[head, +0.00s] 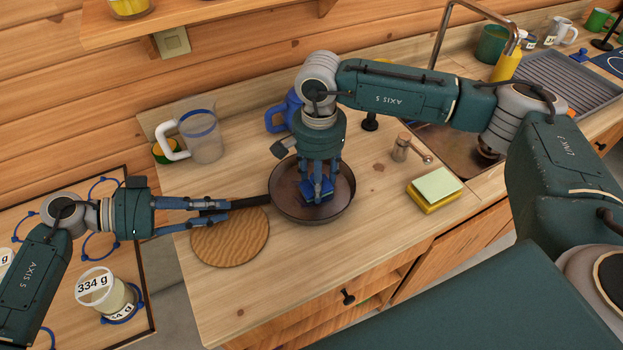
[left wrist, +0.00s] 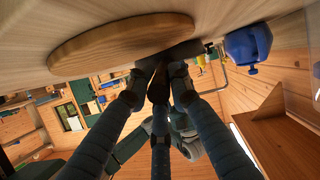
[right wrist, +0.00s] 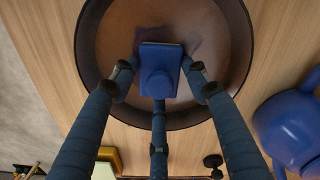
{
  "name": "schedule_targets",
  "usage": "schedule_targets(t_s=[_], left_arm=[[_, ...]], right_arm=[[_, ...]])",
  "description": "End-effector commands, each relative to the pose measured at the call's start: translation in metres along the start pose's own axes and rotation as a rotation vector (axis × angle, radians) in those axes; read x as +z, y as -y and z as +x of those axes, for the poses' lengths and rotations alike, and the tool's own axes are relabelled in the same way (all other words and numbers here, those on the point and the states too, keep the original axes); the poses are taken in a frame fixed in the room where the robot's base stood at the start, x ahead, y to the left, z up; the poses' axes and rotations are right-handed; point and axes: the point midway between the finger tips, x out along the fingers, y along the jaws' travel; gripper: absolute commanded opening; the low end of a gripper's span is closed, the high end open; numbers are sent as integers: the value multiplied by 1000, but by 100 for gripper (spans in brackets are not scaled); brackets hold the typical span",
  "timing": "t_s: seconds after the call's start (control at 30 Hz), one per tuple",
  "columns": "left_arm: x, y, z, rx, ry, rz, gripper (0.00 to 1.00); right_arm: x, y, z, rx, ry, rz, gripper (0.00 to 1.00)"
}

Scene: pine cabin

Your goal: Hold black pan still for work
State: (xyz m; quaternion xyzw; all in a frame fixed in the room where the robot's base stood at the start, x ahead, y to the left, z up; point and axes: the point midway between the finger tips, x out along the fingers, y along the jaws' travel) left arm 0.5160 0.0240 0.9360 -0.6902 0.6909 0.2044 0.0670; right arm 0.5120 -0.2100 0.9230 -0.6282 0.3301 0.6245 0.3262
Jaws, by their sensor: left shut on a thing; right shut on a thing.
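The black pan (head: 343,184) sits on the wooden counter, its handle (head: 250,201) pointing left. My left gripper (head: 226,211) is shut on the pan's handle; in the left wrist view the fingers close around the dark handle (left wrist: 159,80). My right gripper (head: 318,186) points down into the pan, shut on a blue scrubber (head: 314,195). In the right wrist view the blue scrubber (right wrist: 160,62) is between the fingers, over the brownish pan floor (right wrist: 115,45). Whether the scrubber presses on the floor is hard to tell.
A round wooden board (head: 230,245) lies under the pan's handle. A wooden shaker (head: 401,148) and stacked sponges (head: 436,187) are to the right, near the sink. The counter's front is clear.

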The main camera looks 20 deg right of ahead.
Motion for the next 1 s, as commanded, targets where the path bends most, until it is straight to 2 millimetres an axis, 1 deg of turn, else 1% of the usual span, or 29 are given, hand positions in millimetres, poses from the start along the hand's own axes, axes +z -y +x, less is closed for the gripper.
schedule_targets(t_s=[0.03, 0.1, 0.27, 0.67, 1.0], left_arm=[[6, 0, 1, 1, 11, -4, 0], [6, 0, 1, 1, 11, -4, 0], [6, 0, 1, 1, 11, -4, 0], [6, -1, 1, 2, 11, -4, 0], [6, 0, 1, 1, 11, -4, 0]], right_arm=[[-3, -5, 1, 1, 0, 1, 25], [-7, -10, 1, 0, 0, 1, 25], [8, -18, 0, 0, 1, -4, 25], [28, 14, 0, -1, 1, -2, 25], [9, -13, 1, 0, 0, 1, 25]])
